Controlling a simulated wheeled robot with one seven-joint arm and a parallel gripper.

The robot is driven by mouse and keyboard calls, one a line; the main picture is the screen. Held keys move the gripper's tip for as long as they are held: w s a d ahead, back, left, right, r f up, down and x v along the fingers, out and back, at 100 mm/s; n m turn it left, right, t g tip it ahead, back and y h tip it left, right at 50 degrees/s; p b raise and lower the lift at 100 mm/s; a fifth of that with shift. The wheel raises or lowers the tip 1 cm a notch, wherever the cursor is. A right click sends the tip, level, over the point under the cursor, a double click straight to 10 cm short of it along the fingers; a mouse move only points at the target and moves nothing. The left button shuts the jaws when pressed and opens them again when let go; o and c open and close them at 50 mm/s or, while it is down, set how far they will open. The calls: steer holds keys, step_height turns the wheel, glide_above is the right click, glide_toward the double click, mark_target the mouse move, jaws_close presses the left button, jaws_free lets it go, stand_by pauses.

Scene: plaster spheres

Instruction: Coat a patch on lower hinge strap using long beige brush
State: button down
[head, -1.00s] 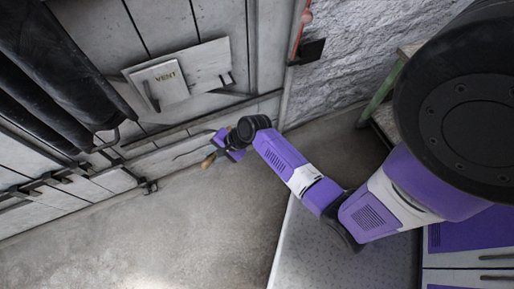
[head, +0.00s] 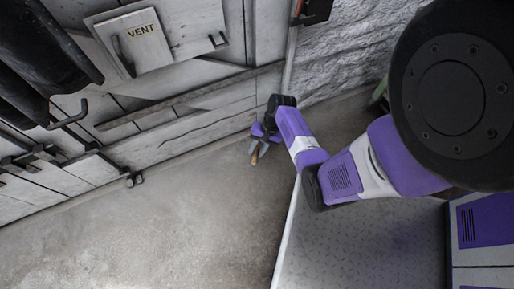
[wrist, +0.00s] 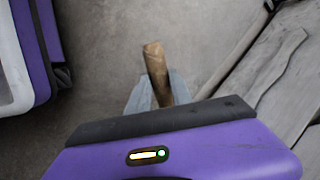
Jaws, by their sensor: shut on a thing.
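My gripper (head: 257,146) is shut on the brush (head: 254,158), low over the floor near the foot of the plank wall. The wrist view shows the brush's brown-beige handle (wrist: 156,65) rising between the two pale fingers. Its bristle end is hidden there by my gripper's body. Dark metal fittings run along the lower left of the wall, with a small dark bracket (head: 134,180) at their right end. I cannot tell which part is the lower hinge strap. The brush touches none of these fittings.
A panel marked VENT (head: 137,39) is on the wall, with dark rolls (head: 40,60) hanging to its left. The concrete floor (head: 160,235) is clear at left. A pale studded surface (head: 350,250) lies below my arm. Grey planks (wrist: 270,85) are close at right in the wrist view.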

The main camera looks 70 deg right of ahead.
steer(key=shift+w+d+f+b, duration=0.15)
steer(key=shift+w+d+b, duration=1.05)
steer(key=shift+d+b, duration=0.2)
steer(key=shift+w+d+r+b, duration=0.15)
steer(key=shift+w+d+b, duration=0.1)
steer(key=shift+w+d, duration=0.3)
steer(key=shift+w+d+r+b, duration=0.15)
steer(key=shift+w+d+b, duration=0.1)
steer(key=shift+w+d, duration=0.3)
steer(key=shift+s+d+r, duration=0.1)
steer(key=shift+d, duration=0.1)
steer(key=shift+w+a+p, duration=0.6)
steer(key=shift+w+p, duration=0.05)
steer(key=shift+p, duration=0.3)
